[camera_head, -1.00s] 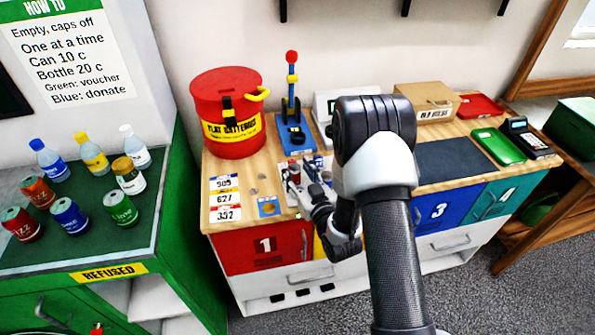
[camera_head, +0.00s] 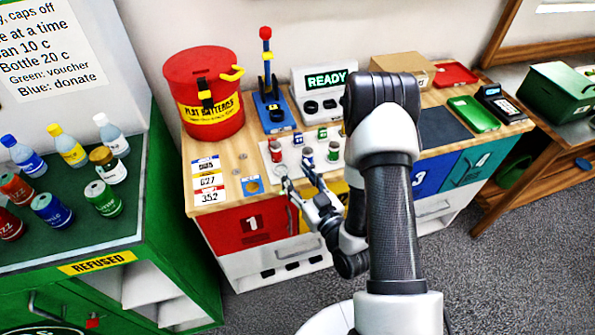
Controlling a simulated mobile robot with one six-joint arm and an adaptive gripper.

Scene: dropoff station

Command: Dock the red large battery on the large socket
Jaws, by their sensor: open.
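A red battery (camera_head: 276,152) stands upright at the left of a white mat on the wooden counter. My gripper (camera_head: 294,174) is open and empty just in front of it, its fingers pointing toward the mat. I cannot tell whether a finger touches the battery. Behind the mat, a white device (camera_head: 300,90) shows a green "READY" display. On its front part are two dark round sockets, a left one (camera_head: 310,107) that looks slightly larger, and a right one (camera_head: 330,103). Both look empty. My arm hides the device's right side.
A blue-and-white battery (camera_head: 307,157), a green one (camera_head: 334,152) and smaller cells stand close beside the red battery. A blue lever stand (camera_head: 272,110) and a red bin (camera_head: 205,100) are behind left. Number cards (camera_head: 207,180) lie at left.

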